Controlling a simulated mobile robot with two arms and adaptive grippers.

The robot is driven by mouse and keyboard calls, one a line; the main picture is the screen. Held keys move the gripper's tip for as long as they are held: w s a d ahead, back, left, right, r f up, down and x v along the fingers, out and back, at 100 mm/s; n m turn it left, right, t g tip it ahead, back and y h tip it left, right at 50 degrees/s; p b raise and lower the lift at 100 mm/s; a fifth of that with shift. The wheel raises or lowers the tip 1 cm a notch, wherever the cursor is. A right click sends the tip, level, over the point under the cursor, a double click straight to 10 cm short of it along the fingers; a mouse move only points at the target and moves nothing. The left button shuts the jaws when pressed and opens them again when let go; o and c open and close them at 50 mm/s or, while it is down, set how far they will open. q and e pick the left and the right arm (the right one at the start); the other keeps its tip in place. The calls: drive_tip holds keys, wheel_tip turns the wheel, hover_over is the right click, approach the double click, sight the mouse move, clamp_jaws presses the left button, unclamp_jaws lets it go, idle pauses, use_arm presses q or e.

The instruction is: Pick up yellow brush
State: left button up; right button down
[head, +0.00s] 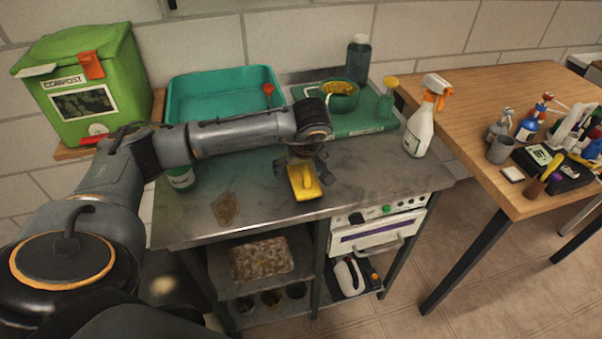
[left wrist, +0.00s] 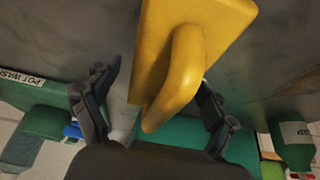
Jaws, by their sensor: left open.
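The yellow brush (head: 304,184) lies on the grey metal worktop near its front edge. In the left wrist view the brush (left wrist: 215,25) fills the upper middle, with its looped handle toward me. My left gripper (head: 307,163) is above the brush at its far end, pointing down. In the left wrist view the left gripper (left wrist: 158,82) is open, with one finger on each side of the handle. I cannot tell whether either finger touches it. The brush's underside is hidden. My right gripper is not in view.
A teal tray (head: 181,98) and a green tray (head: 371,122) with a pot stand at the back. A spray bottle (head: 420,130) stands right, a green compost bin (head: 84,82) left. A brown patch (head: 226,208) lies left of the brush. The worktop's right front is clear.

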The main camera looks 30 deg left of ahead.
sight(305, 170)
use_arm(q)
drive_tip(key=c, duration=1.3)
drive_tip(key=shift+c, duration=0.2)
drive_tip(key=shift+r, duration=0.1)
drive_tip(key=shift+r, duration=0.55)
drive_tip(key=v, duration=0.3)
drive_tip(key=b+v, duration=0.1)
drive_tip(key=v, duration=0.2)
drive_tip(key=s+d+v, duration=0.1)
drive_tip(key=v, duration=0.2)
drive_tip(key=shift+s+d+f+b, duration=0.1)
drive_tip(key=shift+d+b, duration=0.05)
drive_tip(key=shift+b, duration=0.15)
drive_tip(key=s+d+r+p, duration=0.1)
drive_tip(key=s+d+r, duration=0.2)
drive_tip(key=s+d, duration=0.3)
drive_tip(key=shift+r, duration=0.35)
drive_tip(key=shift+s+d, duration=0.1)
drive_tip(key=shift+d, duration=0.05)
